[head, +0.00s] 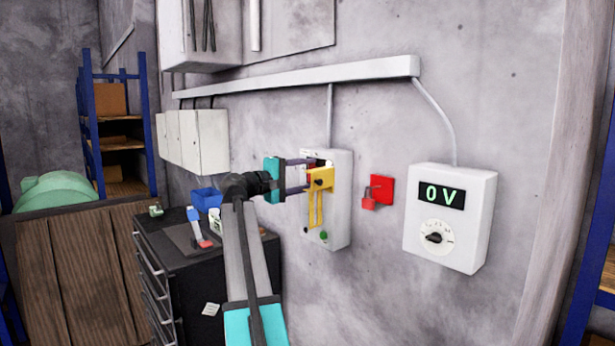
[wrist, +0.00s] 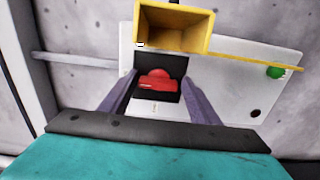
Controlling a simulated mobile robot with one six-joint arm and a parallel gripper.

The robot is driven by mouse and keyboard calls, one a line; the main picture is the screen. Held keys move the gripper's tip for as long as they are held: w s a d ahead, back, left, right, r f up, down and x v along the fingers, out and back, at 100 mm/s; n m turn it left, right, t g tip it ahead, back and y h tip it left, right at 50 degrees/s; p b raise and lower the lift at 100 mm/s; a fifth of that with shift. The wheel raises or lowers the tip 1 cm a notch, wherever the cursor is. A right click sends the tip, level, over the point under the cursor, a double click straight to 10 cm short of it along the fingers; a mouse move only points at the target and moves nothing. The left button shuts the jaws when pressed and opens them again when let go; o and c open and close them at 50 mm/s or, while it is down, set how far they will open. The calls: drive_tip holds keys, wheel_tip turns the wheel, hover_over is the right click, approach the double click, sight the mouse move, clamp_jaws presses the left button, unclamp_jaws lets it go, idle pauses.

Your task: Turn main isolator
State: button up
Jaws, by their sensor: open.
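The main isolator is a white wall box (head: 338,215) with a red handle, which shows in the wrist view (wrist: 155,80) on a dark square plate. A hollow yellow cover (wrist: 175,28) sits beside the handle; in the head view a yellow part (head: 320,190) hangs on the box front. My gripper (head: 310,176) is open at the box. In the wrist view its two fingers (wrist: 158,82) lie on either side of the red handle. I cannot tell whether they touch it. In the head view the handle is mostly hidden behind the gripper and yellow part.
A red padlock (head: 369,200) hangs on a red plate right of the box. Further right, a meter (head: 450,220) reads 0 V. A green button (wrist: 275,72) is on the isolator box. A dark tool cabinet (head: 190,265) with tools on top stands at the left below my arm.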

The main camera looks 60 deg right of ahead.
drive_tip(key=b+v, duration=0.1)
drive_tip(key=v, duration=1.2)
drive_tip(key=shift+a, duration=0.4)
drive_tip(key=shift+w, duration=0.1)
